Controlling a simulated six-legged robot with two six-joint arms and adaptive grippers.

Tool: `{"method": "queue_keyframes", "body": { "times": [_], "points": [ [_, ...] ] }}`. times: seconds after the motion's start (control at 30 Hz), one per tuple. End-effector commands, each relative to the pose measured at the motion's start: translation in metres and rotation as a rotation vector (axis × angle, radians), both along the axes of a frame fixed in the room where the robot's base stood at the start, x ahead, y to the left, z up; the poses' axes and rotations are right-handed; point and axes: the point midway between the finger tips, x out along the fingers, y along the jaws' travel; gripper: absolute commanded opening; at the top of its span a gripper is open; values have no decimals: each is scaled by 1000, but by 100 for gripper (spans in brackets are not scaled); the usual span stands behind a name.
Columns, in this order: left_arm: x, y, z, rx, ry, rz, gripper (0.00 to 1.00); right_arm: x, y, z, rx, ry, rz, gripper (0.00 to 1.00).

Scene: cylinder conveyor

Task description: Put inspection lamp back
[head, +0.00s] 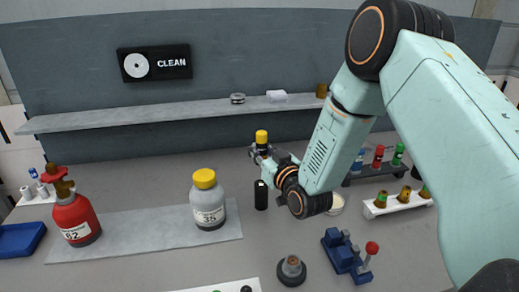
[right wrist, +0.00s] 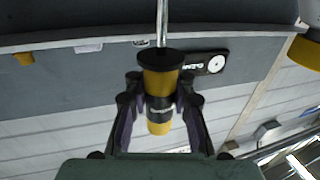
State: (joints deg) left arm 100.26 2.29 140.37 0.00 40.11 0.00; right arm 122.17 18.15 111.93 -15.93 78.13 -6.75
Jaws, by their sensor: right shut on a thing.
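The inspection lamp (head: 261,137), with a yellow end and a black body, is held up by my right gripper (head: 262,153) above the middle of the bench. In the right wrist view the lamp (right wrist: 158,83) sits between both fingers of my right gripper (right wrist: 160,108), which are shut on it. A thin silver rod (right wrist: 162,25) runs from its black collar to the picture's top edge. Below the gripper is a black upright cylinder (head: 261,195); I cannot tell whether it is joined to the lamp. My left gripper is out of view.
A grey bottle with a yellow cap (head: 208,203) and a red bottle (head: 75,218) stand on a grey mat (head: 145,232). A blue fixture (head: 342,254) and a dark round holder (head: 291,271) are in front. Racks of small vials (head: 398,204) stand right. A wall shelf (head: 170,115) runs behind.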

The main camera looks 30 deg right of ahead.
Motion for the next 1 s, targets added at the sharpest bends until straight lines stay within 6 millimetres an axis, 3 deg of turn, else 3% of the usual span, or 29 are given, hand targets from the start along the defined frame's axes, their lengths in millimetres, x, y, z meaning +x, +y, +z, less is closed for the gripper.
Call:
{"method": "queue_keyframes", "body": {
  "times": [1.0],
  "points": [
    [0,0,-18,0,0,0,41,0,0,-22,0,-1,0,0]
  ]
}}
